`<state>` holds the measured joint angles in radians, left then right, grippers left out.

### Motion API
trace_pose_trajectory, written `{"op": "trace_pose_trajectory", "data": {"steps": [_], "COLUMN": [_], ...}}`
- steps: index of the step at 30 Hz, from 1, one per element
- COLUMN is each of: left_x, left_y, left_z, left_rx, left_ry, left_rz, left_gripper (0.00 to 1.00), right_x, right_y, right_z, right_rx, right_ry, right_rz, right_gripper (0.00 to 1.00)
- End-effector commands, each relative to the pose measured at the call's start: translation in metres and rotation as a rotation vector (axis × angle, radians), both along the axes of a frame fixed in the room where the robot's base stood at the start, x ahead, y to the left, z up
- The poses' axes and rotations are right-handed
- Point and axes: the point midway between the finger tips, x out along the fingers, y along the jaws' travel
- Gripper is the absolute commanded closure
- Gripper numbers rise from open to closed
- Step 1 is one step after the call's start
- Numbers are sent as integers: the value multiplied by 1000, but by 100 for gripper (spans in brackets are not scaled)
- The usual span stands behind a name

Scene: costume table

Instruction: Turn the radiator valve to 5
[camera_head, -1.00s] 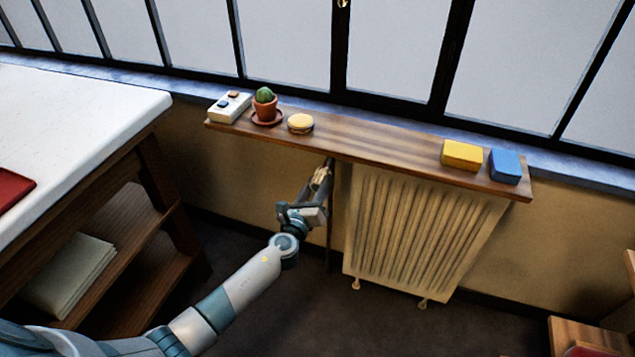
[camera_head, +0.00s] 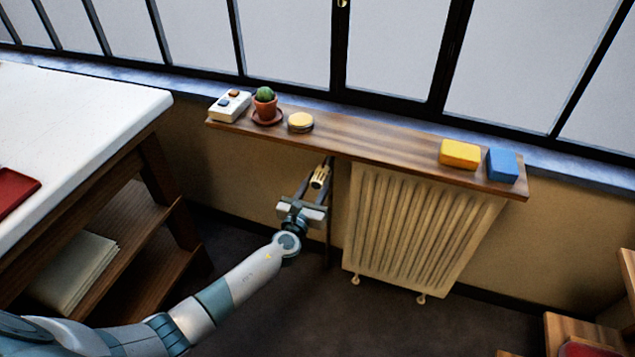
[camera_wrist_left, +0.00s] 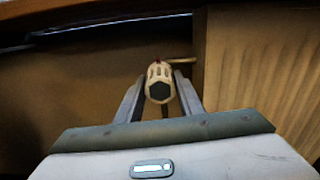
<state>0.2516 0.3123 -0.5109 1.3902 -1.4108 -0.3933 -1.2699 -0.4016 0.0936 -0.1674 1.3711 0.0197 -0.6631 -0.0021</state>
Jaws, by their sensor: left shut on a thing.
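The radiator valve (camera_head: 320,177) is a cream ribbed knob at the upper left side of the cream radiator (camera_head: 420,230), below the wooden shelf. In the left wrist view the valve knob (camera_wrist_left: 159,82) shows its dark end, and a short pipe runs from it to the radiator on the right. My left gripper (camera_head: 317,184) is shut on the knob, with one finger on each side; it also shows in the left wrist view (camera_wrist_left: 159,92). The number on the valve is too small to read. My right gripper is not in view.
A wooden shelf (camera_head: 370,147) juts out just above the valve. It carries a small cactus pot (camera_head: 265,106), a round yellow item (camera_head: 300,122), a yellow block (camera_head: 460,154) and a blue block (camera_head: 502,165). A white-topped table (camera_head: 80,120) stands at the left.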

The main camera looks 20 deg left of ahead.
Motion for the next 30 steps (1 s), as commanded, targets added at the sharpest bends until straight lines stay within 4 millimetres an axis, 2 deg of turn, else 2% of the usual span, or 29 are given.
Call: {"op": "trace_pose_trajectory", "data": {"steps": [3, 4, 6, 20, 26, 30], "left_x": [-1, -1, -1, -6, -26, -49], "left_y": [0, 0, 0, 0, 1, 2], "left_z": [-3, -3, -3, -1, -1, -2], "left_rx": [2, 2, 2, -1, -1, -1], "left_ry": [4, 4, 4, 1, 2, 3], "left_rz": [-1, -1, -1, 0, 0, -1], "left_gripper": [88, 61, 47, 47, 47, 47], "right_x": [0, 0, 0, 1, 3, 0], "right_y": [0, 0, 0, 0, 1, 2], "right_z": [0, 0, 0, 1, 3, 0], "right_rx": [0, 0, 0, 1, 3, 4], "right_ry": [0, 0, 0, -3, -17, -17], "right_rz": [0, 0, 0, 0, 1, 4], "right_gripper": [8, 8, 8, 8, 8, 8]}}
